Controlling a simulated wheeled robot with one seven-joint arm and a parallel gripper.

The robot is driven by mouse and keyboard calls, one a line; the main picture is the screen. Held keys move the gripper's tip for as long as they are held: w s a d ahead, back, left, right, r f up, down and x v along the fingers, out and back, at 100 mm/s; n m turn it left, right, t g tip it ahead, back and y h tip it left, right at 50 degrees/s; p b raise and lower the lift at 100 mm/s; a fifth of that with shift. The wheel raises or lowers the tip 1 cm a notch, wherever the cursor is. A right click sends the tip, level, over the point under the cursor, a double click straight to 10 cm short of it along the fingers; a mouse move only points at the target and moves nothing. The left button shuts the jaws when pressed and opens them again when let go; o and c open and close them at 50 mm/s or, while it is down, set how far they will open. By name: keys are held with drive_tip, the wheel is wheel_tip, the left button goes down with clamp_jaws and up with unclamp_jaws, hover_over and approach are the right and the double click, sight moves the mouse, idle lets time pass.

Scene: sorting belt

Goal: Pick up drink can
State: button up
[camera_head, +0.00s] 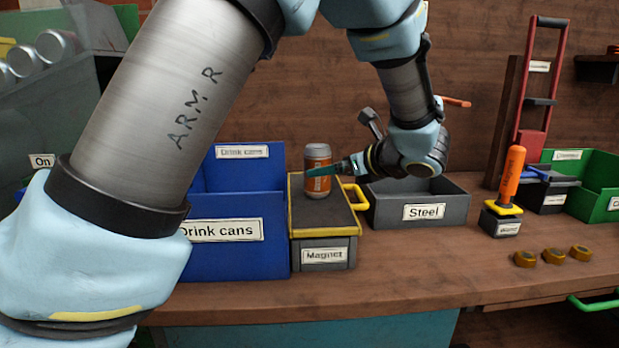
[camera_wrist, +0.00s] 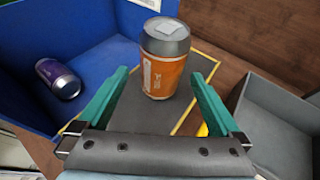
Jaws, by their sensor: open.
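An orange drink can (camera_head: 317,172) with a silver top stands upright on the dark top of the box labelled Magnet (camera_head: 324,254). In the wrist view the can (camera_wrist: 165,72) stands ahead of and between the two open fingers of my gripper (camera_wrist: 160,78). A gap shows on each side, and no grip is visible. A purple can (camera_wrist: 58,79) lies on its side in the blue bin (camera_wrist: 95,38).
The blue bin labelled Drink cans (camera_head: 236,260) stands left of the Magnet box. A grey bin labelled Steel (camera_head: 455,207) is close on the right. A yellow handle (camera_head: 357,196) sticks out of the Magnet box. Several brass rings (camera_head: 553,256) lie on the bench at right.

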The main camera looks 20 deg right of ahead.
drive_tip(key=p+x, duration=0.2)
drive_tip(key=x, duration=0.7)
drive_tip(key=shift+w+d+f, duration=0.1)
drive_tip(key=shift+f, duration=0.05)
drive_tip(key=c, duration=1.2)
